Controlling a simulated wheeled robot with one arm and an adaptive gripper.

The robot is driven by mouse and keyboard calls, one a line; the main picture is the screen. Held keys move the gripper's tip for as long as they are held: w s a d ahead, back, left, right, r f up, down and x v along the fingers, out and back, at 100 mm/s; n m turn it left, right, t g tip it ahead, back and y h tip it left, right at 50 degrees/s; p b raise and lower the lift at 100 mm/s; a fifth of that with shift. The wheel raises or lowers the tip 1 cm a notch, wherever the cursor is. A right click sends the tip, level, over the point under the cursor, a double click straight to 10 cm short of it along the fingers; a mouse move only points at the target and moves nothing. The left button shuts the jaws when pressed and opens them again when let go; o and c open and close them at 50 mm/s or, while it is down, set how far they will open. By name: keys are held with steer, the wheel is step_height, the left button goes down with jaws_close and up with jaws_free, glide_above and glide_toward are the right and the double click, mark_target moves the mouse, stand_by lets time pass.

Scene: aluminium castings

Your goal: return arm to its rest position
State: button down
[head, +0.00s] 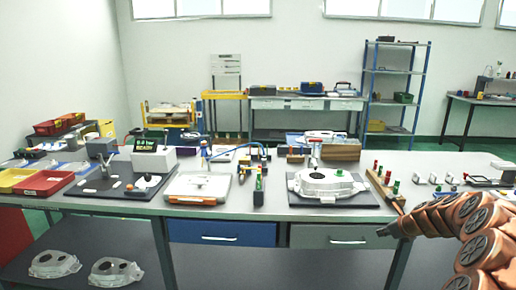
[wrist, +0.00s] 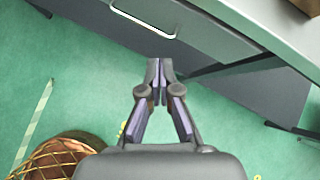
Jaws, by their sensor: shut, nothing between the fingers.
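My gripper (wrist: 160,66) is shut and empty in the wrist view, its fingertips together. In that view it hangs over the green floor in front of a grey drawer (wrist: 145,12) with a pale handle. In the head view my copper-coloured arm reaches in from the lower right, and its dark gripper tip (head: 383,231) points left, just in front of the workbench (head: 270,212) edge.
A casting (head: 327,183) sits on a dark mat on the workbench. Red and green pegs stand in a wooden rack (head: 382,188) close to my arm. Castings (head: 54,264) lie on the lower shelf at left. Green floor shows below the gripper.

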steer(key=s+a+r+n+g+y, duration=0.1)
steer(key=s+a+r+n, duration=0.25)
steer(key=a, duration=0.45)
steer(key=s+a+r+n+g+y, duration=0.1)
steer(key=s+a+r+n, duration=0.1)
steer(key=a+r+n, duration=0.45)
steer(key=s+a+r+n+g+p, duration=0.1)
steer(key=s+a+n+g+p, duration=0.15)
steer(key=s+a+n, duration=0.8)
steer(key=s+a+n+g+h, duration=0.1)
steer(key=s+n, duration=0.4)
steer(key=s, duration=1.2)
steer(key=s+n+g+h+p, duration=0.1)
steer(key=s+n+g+h, duration=0.2)
steer(key=s, duration=1.5)
steer(key=shift+s+a+n+g, duration=0.35)
steer(key=shift+n+g, duration=0.5)
steer(key=shift+n, duration=0.4)
steer(key=shift+r, duration=0.1)
